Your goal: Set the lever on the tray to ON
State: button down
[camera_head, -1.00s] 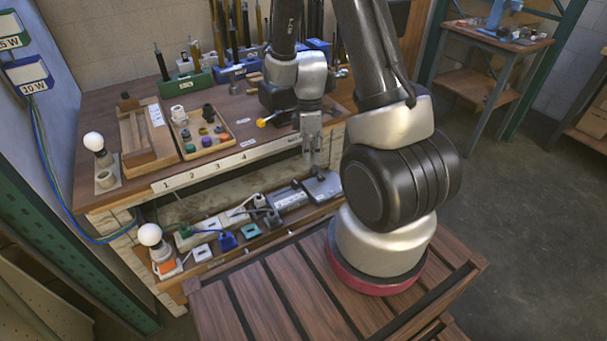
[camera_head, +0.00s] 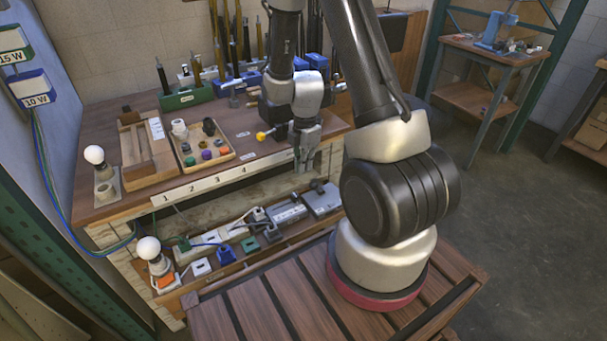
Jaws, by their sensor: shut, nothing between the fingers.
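The wooden tray (camera_head: 187,300) runs low along the front of the workbench. At its right end is a grey box (camera_head: 325,202) with a small dark lever (camera_head: 317,187) on top. The lever's markings are too small to read, so I cannot tell whether it stands at ON. My gripper (camera_head: 304,171) points down above and slightly left of the grey box, in front of the bench edge. Its fingers are together and empty, and they look apart from the lever.
Left of the grey box, the tray holds another grey unit (camera_head: 287,214), a blue block (camera_head: 226,254), several sockets and a bulb (camera_head: 149,248). The bench edge (camera_head: 222,180) is close behind my gripper.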

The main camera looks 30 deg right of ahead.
aim_at(313, 187)
jog(key=f, duration=0.8)
jog(key=shift+s+a+f, duration=0.25)
jog(key=shift+f, duration=0.1)
jog(key=shift+d+r, duration=0.4)
jog(key=shift+r, duration=0.05)
jog(key=shift+d+r, duration=0.2)
jog(key=shift+d, duration=0.05)
jog(key=shift+d+r, duration=0.35)
jog(key=shift+d, duration=0.25)
jog(key=shift+d+r, duration=0.35)
jog(key=shift+d, duration=0.25)
jog(key=shift+d+r, duration=0.15)
jog(key=shift+d, duration=1.1)
jog(key=shift+d+r, duration=0.15)
jog(key=shift+d, duration=1.05)
jog(key=shift+r, duration=0.15)
notch_tip(313, 187, up, 12)
jog(key=shift+w+d, duration=0.3)
jog(key=shift+d, duration=0.05)
